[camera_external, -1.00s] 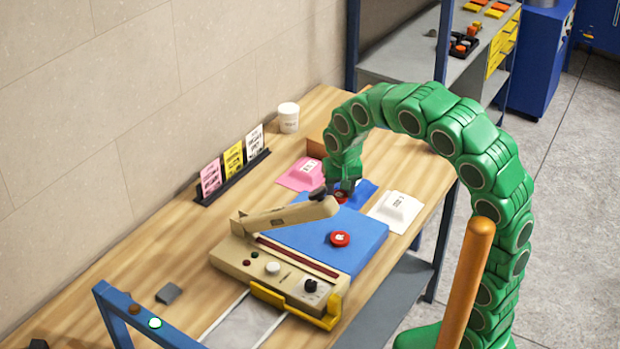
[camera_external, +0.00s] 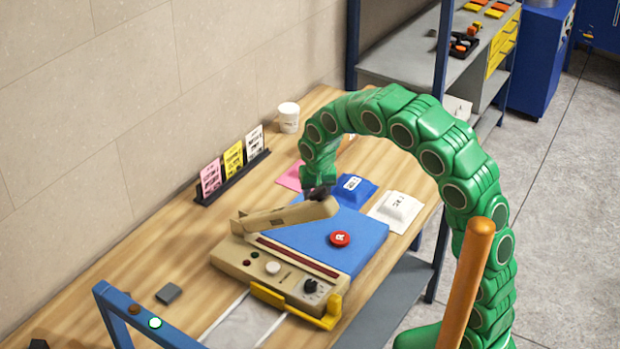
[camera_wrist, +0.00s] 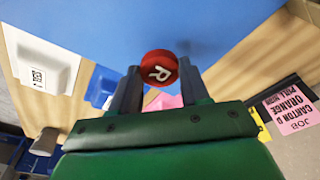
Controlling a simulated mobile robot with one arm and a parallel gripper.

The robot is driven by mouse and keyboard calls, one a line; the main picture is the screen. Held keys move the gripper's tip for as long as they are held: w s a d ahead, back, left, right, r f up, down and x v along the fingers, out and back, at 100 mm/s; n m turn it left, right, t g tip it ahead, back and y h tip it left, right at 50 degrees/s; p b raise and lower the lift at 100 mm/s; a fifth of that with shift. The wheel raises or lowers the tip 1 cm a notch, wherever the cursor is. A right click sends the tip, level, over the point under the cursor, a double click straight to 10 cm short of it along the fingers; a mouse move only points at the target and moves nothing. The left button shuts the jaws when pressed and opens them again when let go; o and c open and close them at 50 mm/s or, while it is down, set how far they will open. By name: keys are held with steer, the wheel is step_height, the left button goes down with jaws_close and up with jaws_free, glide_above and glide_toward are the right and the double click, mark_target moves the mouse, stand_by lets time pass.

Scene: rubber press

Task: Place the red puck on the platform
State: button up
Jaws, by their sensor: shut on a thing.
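A red puck marked R (camera_wrist: 158,67) is between the fingertips of my gripper (camera_wrist: 160,78) in the wrist view. My gripper is shut on it. In the external view the gripper (camera_external: 319,190) is over the back of the press, partly behind its beige lever (camera_external: 288,215), and the held puck is hidden there. The flat blue platform (camera_external: 365,235) is beside the beige press body; blue surface also fills the top of the wrist view (camera_wrist: 240,25). Another red disc with a white mark (camera_external: 340,239) lies on the platform.
Behind the platform are a blue block (camera_external: 353,188), a white block (camera_external: 396,208) and a pink sheet (camera_external: 290,177). A card rack (camera_external: 232,180) and white cup (camera_external: 288,117) stand near the wall.

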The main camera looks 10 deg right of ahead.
steer(key=shift+w+a+f, duration=0.2)
steer(key=shift+w+f, duration=0.1)
steer(key=shift+f, duration=1.55)
steer(key=shift+f, duration=0.1)
steer(key=o, duration=1)
steer(key=r, duration=0.4)
steer(key=s+r, duration=0.1)
steer(key=r, duration=0.3)
steer(key=s+r, duration=0.1)
steer(key=r, duration=0.3)
steer(key=shift+d, duration=0.15)
